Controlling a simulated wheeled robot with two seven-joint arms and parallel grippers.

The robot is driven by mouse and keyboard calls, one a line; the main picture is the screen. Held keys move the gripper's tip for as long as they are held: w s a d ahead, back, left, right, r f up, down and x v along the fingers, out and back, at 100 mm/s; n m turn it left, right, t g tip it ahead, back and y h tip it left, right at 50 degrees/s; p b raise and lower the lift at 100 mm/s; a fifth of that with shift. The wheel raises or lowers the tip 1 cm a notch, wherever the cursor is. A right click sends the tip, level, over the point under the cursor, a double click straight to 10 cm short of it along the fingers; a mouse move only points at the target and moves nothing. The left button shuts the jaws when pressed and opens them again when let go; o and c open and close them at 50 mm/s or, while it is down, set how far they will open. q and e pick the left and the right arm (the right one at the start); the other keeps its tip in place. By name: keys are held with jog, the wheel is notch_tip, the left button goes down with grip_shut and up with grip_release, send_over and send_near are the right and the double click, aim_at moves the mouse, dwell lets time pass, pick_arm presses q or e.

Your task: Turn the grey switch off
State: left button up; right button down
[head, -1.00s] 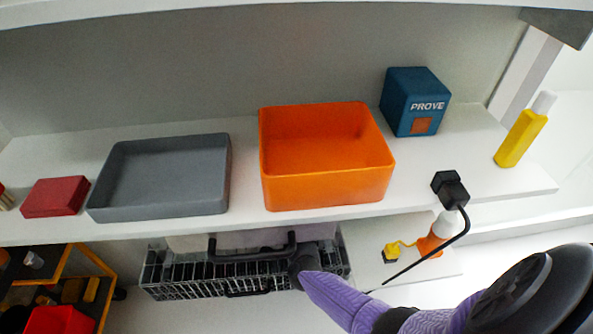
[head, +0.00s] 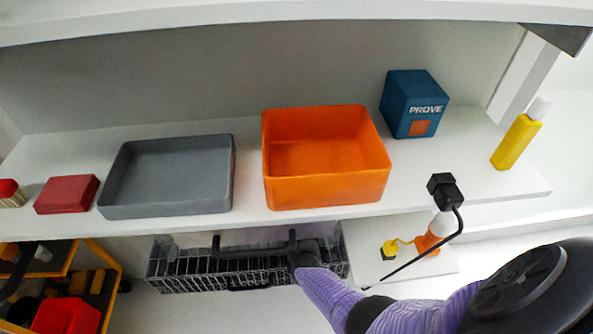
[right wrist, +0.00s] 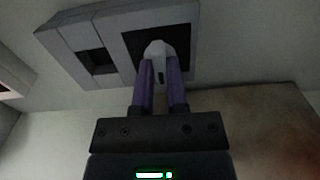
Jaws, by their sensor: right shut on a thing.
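The grey switch (right wrist: 157,48) shows in the right wrist view as a pale lever in front of a dark square recess. The recess sits in a grey panel (right wrist: 112,40) at the upper middle. My right gripper (right wrist: 160,75) has its purple fingers shut on the lever, which shows at and just beyond their tips. In the head view my right arm reaches in from the lower right to below the shelf; its fingers and the switch cannot be made out there. My left gripper is not in view.
A second dark recess (right wrist: 98,61) lies left in the panel. The white shelf (head: 440,180) holds a grey tray (head: 165,203), an orange bin (head: 325,190), a blue box (head: 405,90) and a yellow bottle (head: 515,142). A wire rack (head: 200,275) is below.

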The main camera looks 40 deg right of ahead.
jog(key=shift+f, duration=0.1)
dwell(0.3)
jog(key=c, duration=0.6)
grip_release()
jog(key=shift+c, duration=0.2)
jog(key=p+v, duration=0.3)
jog(key=v, duration=0.7)
jog(key=shift+p, duration=0.35)
